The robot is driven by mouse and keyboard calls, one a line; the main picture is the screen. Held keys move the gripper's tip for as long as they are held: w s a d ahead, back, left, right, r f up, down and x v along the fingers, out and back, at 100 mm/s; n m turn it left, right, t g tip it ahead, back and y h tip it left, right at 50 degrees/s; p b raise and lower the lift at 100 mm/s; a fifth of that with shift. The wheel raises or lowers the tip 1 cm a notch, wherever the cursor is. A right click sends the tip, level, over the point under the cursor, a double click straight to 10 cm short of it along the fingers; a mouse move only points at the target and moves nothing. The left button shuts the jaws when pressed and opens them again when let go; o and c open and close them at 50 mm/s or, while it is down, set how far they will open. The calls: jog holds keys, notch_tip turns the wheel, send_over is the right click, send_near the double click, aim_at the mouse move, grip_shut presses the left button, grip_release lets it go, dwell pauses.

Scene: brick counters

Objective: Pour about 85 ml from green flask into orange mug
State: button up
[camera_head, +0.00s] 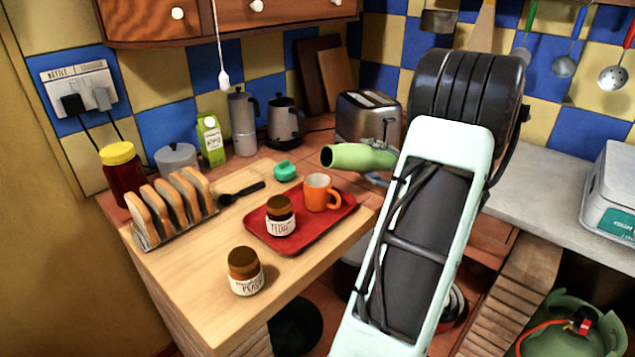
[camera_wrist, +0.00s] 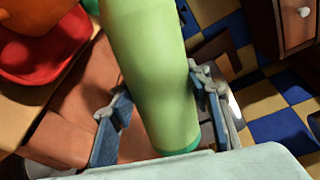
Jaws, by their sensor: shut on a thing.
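The green flask (camera_head: 362,157) is held in the air, lying nearly level, with its open mouth pointing left. The mouth is above and slightly right of the orange mug (camera_head: 317,194), apart from it. No liquid is seen leaving the flask. The mug stands upright on a red tray (camera_head: 340,214); what is inside it cannot be made out. In the wrist view, my gripper (camera_wrist: 158,105) has a finger on each side of the flask (camera_wrist: 150,60) and is shut on it. The head view mostly hides the gripper behind my arm.
A brown-lidded jar (camera_head: 281,222) shares the tray; another jar (camera_head: 243,275) stands in front. A teal cap (camera_head: 285,171), black scoop (camera_head: 240,193) and toast rack (camera_head: 172,215) are on the wooden board. A toaster (camera_head: 367,118) stands behind the flask.

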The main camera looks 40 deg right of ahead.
jog(key=shift+a+r+n+h+b, duration=0.2)
jog(key=shift+r+n+b, duration=0.3)
jog(key=shift+b, duration=0.3)
jog(key=shift+a+r+n+h+b, duration=0.15)
jog(key=shift+r+n+b, duration=0.15)
jog(key=shift+r+b, duration=0.35)
jog(key=shift+a+r+n+b, duration=0.1)
jog(key=shift+r+n+b, duration=0.6)
jog(key=shift+b, duration=0.6)
jog(key=shift+d+r, duration=0.25)
jog(key=shift+d, duration=0.05)
jog(key=shift+a+r+n+b, duration=0.1)
jog(key=shift+r+n+b, duration=0.4)
jog(key=shift+b, duration=0.55)
jog(key=shift+d, duration=0.3)
jog(key=shift+r+h, duration=0.15)
jog(key=shift+h, duration=0.1)
